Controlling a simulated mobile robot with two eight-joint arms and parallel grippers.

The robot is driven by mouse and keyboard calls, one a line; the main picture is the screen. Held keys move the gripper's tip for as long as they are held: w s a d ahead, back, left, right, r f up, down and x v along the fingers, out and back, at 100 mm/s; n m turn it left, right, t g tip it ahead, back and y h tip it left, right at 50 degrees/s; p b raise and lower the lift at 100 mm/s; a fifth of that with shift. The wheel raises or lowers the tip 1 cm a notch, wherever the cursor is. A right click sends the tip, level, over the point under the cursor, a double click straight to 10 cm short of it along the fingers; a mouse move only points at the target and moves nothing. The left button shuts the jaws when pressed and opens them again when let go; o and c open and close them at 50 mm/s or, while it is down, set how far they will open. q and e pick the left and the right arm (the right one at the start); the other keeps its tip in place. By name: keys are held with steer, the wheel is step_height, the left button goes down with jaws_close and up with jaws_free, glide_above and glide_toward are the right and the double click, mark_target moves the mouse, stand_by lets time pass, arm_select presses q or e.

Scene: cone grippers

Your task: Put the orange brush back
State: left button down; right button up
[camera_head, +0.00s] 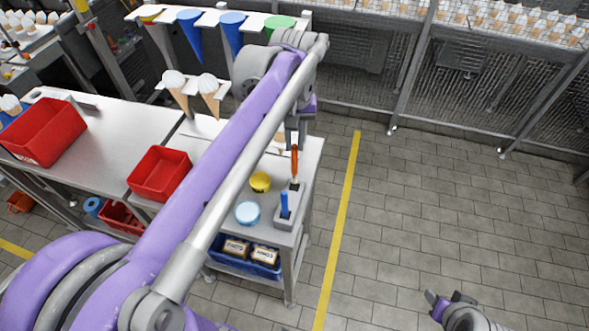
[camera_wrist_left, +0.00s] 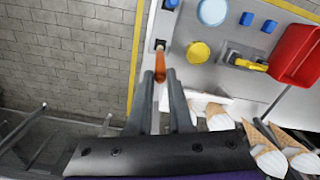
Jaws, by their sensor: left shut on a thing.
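The orange brush (camera_head: 294,160) hangs upright below my left gripper (camera_head: 295,146), which is shut on it near its top. Its lower end is over or at the back part of a grey holder block (camera_head: 286,221) on the table corner. I cannot tell whether it has entered the slot. A blue-handled brush (camera_head: 284,205) stands in the holder's front part. In the left wrist view the orange brush (camera_wrist_left: 160,67) is between the fingertips, close to a dark slot in the holder. My right gripper (camera_head: 443,303) is at lower right over the floor, its opening unclear.
A yellow tub (camera_head: 260,182) and a light blue tub (camera_head: 248,212) stand beside the holder. A red bin (camera_head: 159,173) is further left. Cones hang in a rack (camera_head: 222,18) behind my left arm. Open floor (camera_head: 420,220) lies right of the table.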

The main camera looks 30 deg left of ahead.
arm_select(q)
step_height(320, 180, down, 2)
steer(key=shift+s+d+f, duration=0.1)
steer(key=shift+f, duration=0.05)
glide_above(294, 177)
step_height(294, 177, down, 4)
steer(key=shift+f, duration=0.2)
steer(key=c, duration=0.8)
jaws_free()
steer(key=shift+w, duration=0.2)
step_height(294, 177, up, 12)
steer(key=shift+s+r, duration=0.1)
